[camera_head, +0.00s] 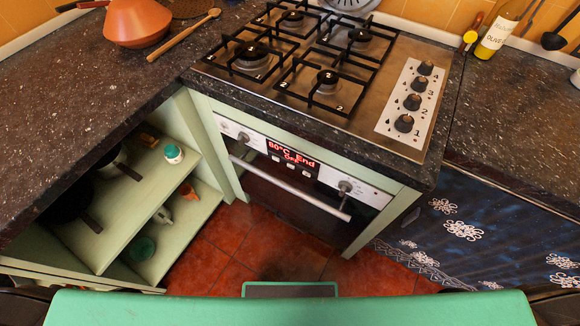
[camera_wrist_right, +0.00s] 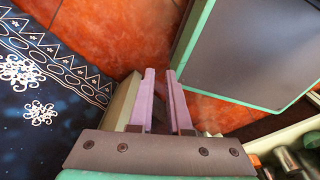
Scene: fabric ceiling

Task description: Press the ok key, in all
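The oven (camera_head: 285,180) is built in under the hob, with a lit red display (camera_head: 292,155) reading "80°C End" and "OFF". A few small pale keys (camera_head: 290,166) sit in a row just below the display. Their labels are too small to read, so I cannot tell which is the ok key. My right gripper (camera_wrist_right: 160,73) shows only in the right wrist view, pointing at the red floor, with a gap between its two purple fingers and nothing in it. It is away from the keys. My left gripper is in neither view.
Round knobs flank the display, and the oven handle (camera_head: 290,188) runs below it. The dark worktop (camera_head: 80,90) overhangs an open green shelf (camera_head: 140,190) at left. A patterned blue cloth (camera_head: 480,225) hangs at right. Red tiled floor (camera_head: 235,255) is clear before the oven.

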